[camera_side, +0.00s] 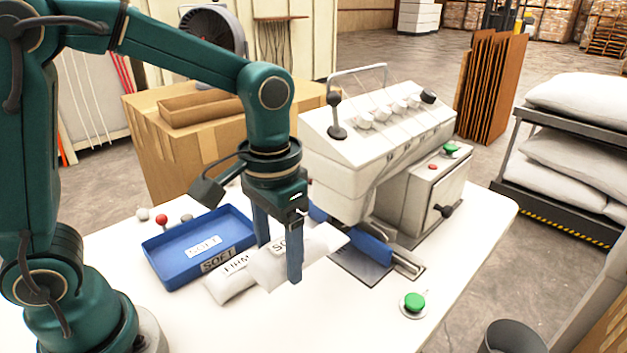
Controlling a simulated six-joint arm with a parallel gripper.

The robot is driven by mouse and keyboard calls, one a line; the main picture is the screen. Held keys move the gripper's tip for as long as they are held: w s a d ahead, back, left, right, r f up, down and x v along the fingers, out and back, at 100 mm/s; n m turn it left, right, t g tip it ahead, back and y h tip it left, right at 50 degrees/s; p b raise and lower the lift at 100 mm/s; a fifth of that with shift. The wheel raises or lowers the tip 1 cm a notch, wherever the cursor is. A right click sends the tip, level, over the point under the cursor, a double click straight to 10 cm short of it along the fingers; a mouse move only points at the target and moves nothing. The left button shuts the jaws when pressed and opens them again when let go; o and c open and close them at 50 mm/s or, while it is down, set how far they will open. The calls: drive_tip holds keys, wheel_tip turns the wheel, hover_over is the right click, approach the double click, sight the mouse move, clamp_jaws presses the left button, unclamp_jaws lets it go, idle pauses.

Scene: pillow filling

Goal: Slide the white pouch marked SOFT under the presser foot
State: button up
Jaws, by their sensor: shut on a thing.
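My gripper (278,262) is shut on a white pouch marked SOFT (321,241), whose label is partly covered by a finger. The pouch extends to the right of the fingers, towards the sewing machine (372,165). Its right end is near the machine's dark metal plate (358,268); I cannot tell if they touch. The presser foot cannot be made out clearly under the machine head. A second white pouch, whose label looks like FIRM (230,288), lies on the table to the left of the gripper, close to the held pouch.
A blue tray (160,255) with SOFT labels stands left of the pouches. A blue bar (372,250) and a metal rail lie beside the plate. A green button (414,301) sits at the front right. The table's front middle is clear.

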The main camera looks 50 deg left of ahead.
sight(309, 280)
drive_tip(key=shift+w+a+f, duration=0.25)
drive_tip(key=shift+a+f, duration=0.35)
drive_tip(key=shift+f, duration=0.05)
drive_tip(key=shift+w+a+f, duration=0.2)
drive_tip(key=shift+a+f, duration=0.35)
drive_tip(key=shift+f, duration=3.55)
drive_tip(key=shift+w+f, duration=0.15)
drive_tip(key=shift+w, duration=3.1)
drive_tip(key=shift+f, duration=0.2)
drive_tip(key=o, duration=1.3)
